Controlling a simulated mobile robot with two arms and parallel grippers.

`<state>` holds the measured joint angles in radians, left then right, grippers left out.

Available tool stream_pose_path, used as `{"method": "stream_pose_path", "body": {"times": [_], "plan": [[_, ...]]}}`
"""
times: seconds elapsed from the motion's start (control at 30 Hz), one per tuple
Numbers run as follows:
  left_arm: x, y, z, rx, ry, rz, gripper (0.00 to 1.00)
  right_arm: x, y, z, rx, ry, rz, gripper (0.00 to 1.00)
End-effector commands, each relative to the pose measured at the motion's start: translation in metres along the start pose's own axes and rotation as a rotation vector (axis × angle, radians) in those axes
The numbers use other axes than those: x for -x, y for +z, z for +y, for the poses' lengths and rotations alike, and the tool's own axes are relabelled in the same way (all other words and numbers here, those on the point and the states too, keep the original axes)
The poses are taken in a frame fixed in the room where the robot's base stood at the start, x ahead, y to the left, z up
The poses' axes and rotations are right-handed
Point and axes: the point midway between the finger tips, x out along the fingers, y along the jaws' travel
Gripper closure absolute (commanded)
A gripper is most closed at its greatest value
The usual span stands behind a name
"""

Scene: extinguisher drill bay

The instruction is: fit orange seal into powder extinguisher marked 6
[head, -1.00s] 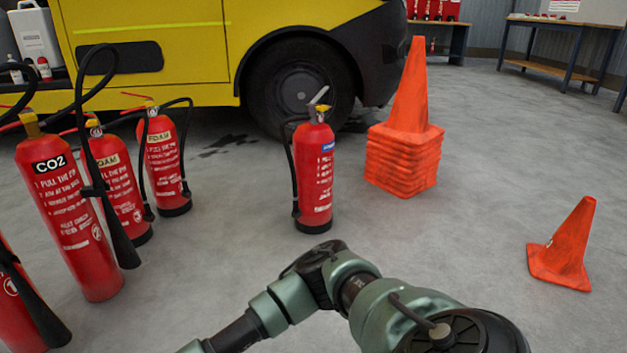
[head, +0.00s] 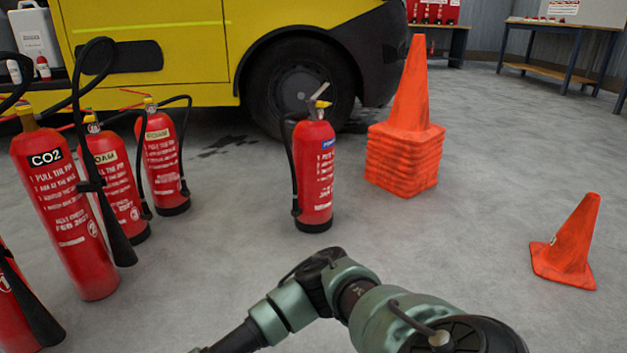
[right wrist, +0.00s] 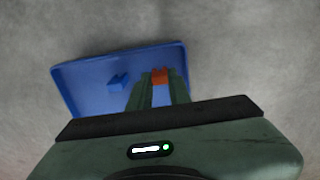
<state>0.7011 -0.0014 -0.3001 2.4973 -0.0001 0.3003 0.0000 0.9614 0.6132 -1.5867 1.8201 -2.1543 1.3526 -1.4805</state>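An orange seal (right wrist: 160,77) shows between the fingertips of my right gripper (right wrist: 161,80) in the right wrist view. The fingers touch it on both sides, over a blue tray (right wrist: 90,75). The right gripper itself is outside the head view, where only the arm shows. A red extinguisher with a blue label (head: 314,175) stands upright alone on the floor in front of the truck wheel. Its blue label fits powder, but the lettering is too small to read and I cannot make out a 6. My left gripper is in neither view.
A CO2 extinguisher (head: 65,215) and two foam extinguishers (head: 115,190) (head: 163,160) stand at left. A small blue piece (right wrist: 118,82) lies in the tray. Stacked cones (head: 405,155) and a single cone (head: 567,245) stand at right. Floor between is clear.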

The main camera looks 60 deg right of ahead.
Motion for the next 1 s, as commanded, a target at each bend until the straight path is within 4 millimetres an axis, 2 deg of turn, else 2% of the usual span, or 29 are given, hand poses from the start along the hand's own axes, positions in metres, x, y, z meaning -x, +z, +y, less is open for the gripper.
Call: {"method": "stream_pose_path", "body": {"times": [0.23,0.77,1.0], "plan": [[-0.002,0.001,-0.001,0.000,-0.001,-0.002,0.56,0.003,0.000,0.000,0.000,0.000,0.000,1.00],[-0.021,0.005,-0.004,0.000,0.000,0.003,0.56,0.030,-0.001,0.000,-0.001,0.000,0.001,1.00],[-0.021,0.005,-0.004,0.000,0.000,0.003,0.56,0.030,0.000,0.000,-0.001,0.000,0.001,1.00]]}}
